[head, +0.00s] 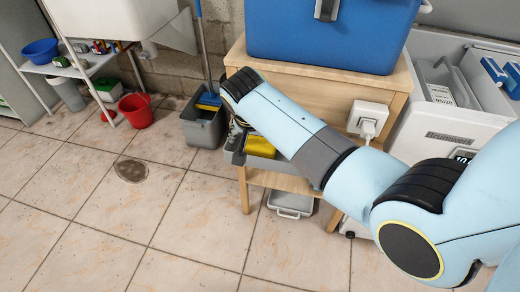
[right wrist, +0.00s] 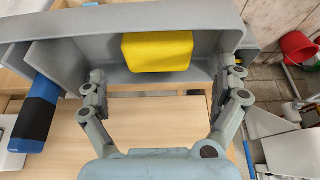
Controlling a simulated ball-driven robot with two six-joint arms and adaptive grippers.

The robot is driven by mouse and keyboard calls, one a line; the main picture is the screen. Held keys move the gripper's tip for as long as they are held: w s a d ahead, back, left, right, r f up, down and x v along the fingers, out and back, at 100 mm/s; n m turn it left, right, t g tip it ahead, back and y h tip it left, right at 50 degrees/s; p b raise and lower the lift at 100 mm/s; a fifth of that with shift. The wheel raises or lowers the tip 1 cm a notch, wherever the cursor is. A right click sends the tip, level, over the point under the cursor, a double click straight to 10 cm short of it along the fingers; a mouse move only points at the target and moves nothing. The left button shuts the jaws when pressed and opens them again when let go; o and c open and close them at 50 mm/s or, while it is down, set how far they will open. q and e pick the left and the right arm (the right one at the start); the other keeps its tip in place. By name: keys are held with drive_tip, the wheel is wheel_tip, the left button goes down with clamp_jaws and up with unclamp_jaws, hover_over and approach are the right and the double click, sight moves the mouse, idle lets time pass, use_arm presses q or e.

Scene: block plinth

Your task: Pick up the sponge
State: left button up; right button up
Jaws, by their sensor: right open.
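The sponge is a yellow block (right wrist: 157,52) lying in a grey open bin (right wrist: 75,57) in the right wrist view. In the head view a yellow patch of it (head: 259,144) shows in the grey bin (head: 236,157), partly hidden by my right arm. My right gripper (right wrist: 163,84) is open and empty. Its two fingers are spread wide at the near side of the bin, one left and one right of the sponge, with a gap to it. In the head view my right gripper is mostly hidden behind its own wrist. My left gripper is not in view.
The bin is at a wooden stand (head: 300,88) carrying a blue box (head: 330,35). A grey bucket (head: 203,128) and red bucket (head: 136,110) stand on the floor. The tiled floor in front is clear.

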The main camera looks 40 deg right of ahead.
sight(260, 144)
drive_tip(key=b+x, duration=0.1)
drive_tip(key=x, duration=0.4)
drive_tip(key=shift+d+b, duration=0.2)
drive_tip(key=shift+b, duration=0.15)
drive_tip(key=c, duration=0.9)
drive_tip(key=shift+o, duration=0.2)
